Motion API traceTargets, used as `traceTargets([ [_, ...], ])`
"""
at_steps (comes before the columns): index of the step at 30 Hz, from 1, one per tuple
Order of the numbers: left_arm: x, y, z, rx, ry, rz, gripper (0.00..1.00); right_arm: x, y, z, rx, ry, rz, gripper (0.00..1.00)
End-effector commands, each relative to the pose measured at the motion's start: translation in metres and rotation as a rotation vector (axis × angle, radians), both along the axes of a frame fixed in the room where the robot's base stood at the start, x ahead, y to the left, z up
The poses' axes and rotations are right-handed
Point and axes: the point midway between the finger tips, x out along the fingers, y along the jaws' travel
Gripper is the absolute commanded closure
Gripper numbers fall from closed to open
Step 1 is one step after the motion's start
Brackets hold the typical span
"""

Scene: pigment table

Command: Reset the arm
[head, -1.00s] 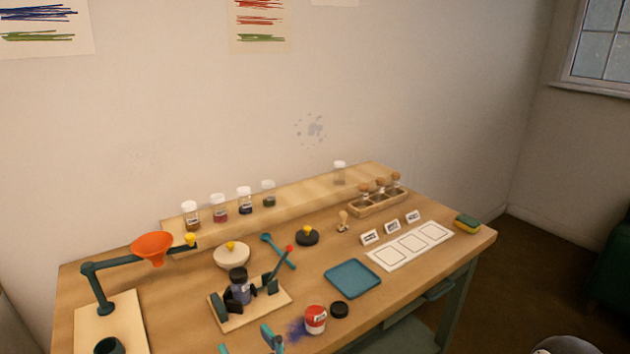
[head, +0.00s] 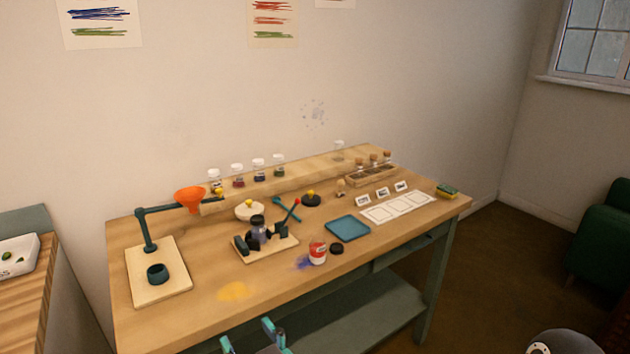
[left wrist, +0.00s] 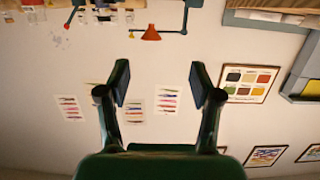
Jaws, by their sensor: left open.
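My left gripper (head: 252,336) is at the bottom of the head view, just in front of the table's near edge. It is open and empty. In the left wrist view its two fingers (left wrist: 160,90) stand wide apart with only wall between them, and that view appears upside down. The wooden table (head: 200,318) lies beyond the gripper in the head view. My right gripper does not show.
A red and white jar (head: 317,254) stands beside blue powder near the front. A yellow patch (head: 233,291) marks the tabletop. An orange funnel (head: 189,199) hangs on a stand at left. A blue tray (head: 348,228) lies at middle right.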

Motion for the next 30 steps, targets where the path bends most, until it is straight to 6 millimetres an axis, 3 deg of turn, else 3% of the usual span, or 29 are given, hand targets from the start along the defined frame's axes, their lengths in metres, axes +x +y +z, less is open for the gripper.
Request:
traceTargets([
  [8,0.007,0.067,-0.034,0.034,0.098,0.152,0.35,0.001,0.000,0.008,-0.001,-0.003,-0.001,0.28],
  [14,0.011,0.118,-0.075,0.077,0.201,0.210,0.35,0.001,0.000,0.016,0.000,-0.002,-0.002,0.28],
  [17,0.013,0.143,-0.112,0.071,0.283,0.185,0.35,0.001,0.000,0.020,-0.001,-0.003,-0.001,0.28],
  [20,0.008,0.163,-0.172,-0.004,0.408,0.100,0.35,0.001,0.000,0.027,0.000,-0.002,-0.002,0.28],
  [23,-0.014,0.157,-0.245,-0.173,0.567,-0.048,0.35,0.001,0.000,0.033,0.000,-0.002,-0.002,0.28],
  [25,-0.040,0.136,-0.287,-0.316,0.680,-0.165,0.35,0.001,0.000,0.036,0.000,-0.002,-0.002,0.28],
  [27,-0.070,0.106,-0.315,-0.456,0.792,-0.285,0.35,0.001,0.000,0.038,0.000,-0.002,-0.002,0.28],
  [30,-0.110,0.060,-0.332,-0.601,0.934,-0.447,0.35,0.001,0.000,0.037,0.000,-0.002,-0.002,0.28],
])
